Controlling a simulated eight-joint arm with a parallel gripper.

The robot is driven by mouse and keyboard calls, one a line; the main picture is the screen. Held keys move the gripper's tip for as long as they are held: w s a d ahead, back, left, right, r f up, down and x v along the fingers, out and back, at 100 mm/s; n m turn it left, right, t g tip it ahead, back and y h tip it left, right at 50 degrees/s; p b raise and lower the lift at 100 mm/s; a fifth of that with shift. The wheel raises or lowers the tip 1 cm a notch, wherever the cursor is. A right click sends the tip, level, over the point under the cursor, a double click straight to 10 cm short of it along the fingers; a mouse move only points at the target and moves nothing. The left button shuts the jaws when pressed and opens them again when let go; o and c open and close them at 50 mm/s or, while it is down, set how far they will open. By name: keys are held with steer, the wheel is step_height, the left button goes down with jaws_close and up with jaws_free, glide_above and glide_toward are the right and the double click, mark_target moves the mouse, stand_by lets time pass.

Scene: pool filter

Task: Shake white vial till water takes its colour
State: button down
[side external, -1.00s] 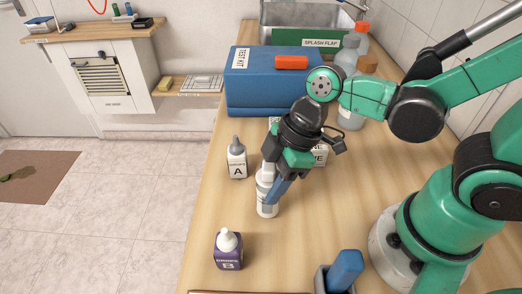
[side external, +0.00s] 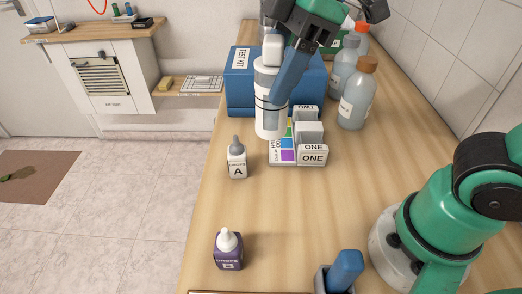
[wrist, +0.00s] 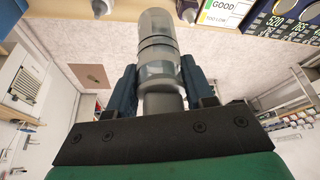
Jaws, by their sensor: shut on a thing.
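The white vial (side external: 270,122) is held high above the counter, in front of the blue test kit case. It is slightly tilted, with dark rings around its middle. My gripper (side external: 275,75) is shut on it, with blue fingers on its sides. In the wrist view the vial (wrist: 158,45) stands between the two fingers of my gripper (wrist: 160,85), its rounded end pointing away from me. It looks pale grey and translucent there. I cannot make out the colour of any water inside.
Bottle A (side external: 237,160) and purple-labelled bottle B (side external: 228,252) stand along the counter's left edge. A block rack marked ONE and TWO (side external: 312,155) with a colour card (side external: 283,152) lies below the vial. Clear bottles (side external: 357,98) stand behind right. The counter's middle is clear.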

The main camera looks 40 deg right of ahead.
step_height(320, 180, up, 8)
steer(key=shift+f, duration=0.1)
steer(key=shift+r, duration=2.2)
step_height(320, 180, down, 5)
steer(key=shift+r, duration=0.25)
